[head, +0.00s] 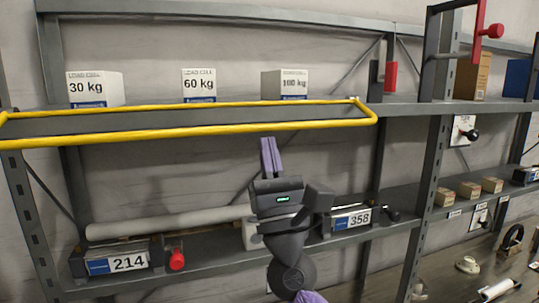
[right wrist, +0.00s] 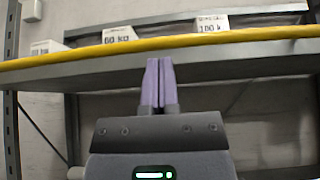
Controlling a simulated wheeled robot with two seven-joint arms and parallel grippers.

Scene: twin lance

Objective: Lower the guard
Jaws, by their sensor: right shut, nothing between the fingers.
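A yellow rail (head: 200,133), which looks like the guard, forms a long flat loop along the upper shelf. It also crosses the right wrist view (right wrist: 100,54), above the fingertips. My right gripper (head: 268,145) points up below the rail's front bar, right of its middle in the head view. Its purple fingers are pressed together with nothing between them, and they also show in the right wrist view (right wrist: 158,65). I cannot tell whether the fingertips touch the shelf or rail. My left gripper is not in view.
White blocks marked 30 kg (head: 95,89), 60 kg (head: 199,86) and 100 kg (head: 285,84) stand on the upper shelf. A white tube (head: 165,221) lies on the lower shelf near boxes labelled 214 (head: 125,263) and 358 (head: 350,221). A red-knobbed frame (head: 482,30) stands upper right.

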